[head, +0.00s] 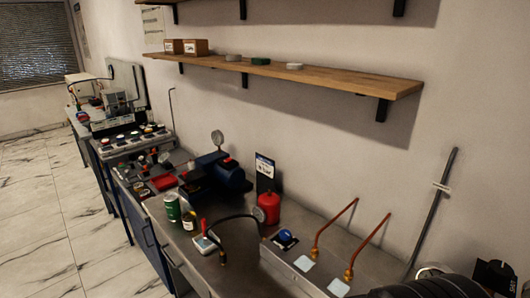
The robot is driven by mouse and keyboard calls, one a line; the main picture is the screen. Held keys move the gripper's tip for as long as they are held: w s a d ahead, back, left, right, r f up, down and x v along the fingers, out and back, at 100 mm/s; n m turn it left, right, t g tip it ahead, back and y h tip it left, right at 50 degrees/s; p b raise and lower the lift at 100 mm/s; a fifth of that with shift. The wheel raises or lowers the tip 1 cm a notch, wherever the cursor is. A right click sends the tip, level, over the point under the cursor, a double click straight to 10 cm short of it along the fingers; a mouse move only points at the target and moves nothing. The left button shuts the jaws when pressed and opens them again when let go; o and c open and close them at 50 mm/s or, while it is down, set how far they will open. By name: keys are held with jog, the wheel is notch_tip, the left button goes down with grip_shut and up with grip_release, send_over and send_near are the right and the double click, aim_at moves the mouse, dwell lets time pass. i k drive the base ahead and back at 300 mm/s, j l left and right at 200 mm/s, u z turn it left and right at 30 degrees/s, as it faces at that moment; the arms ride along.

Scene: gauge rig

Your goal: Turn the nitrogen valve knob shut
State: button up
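A round blue knob (285,235) sits on a small pale-and-dark base on the bench, right of a red cylinder (267,212). I cannot read any label that marks it as the nitrogen valve, and its turn position is too small to tell. Two copper pipes (334,228) with brass-coloured fittings (348,275) rise from a grey metal tray or box (276,260) just right of the knob. Dark rounded parts at the lower right corner look like my own arm. My gripper's fingertips do not show, and nothing visible touches the knob.
A dark rod (435,215) leans against the wall at right. A wooden shelf (300,75) hangs above. The tiled floor (45,225) is clear.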

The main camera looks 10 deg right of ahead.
aim_at(498, 269)
jog(key=z, duration=1.8)
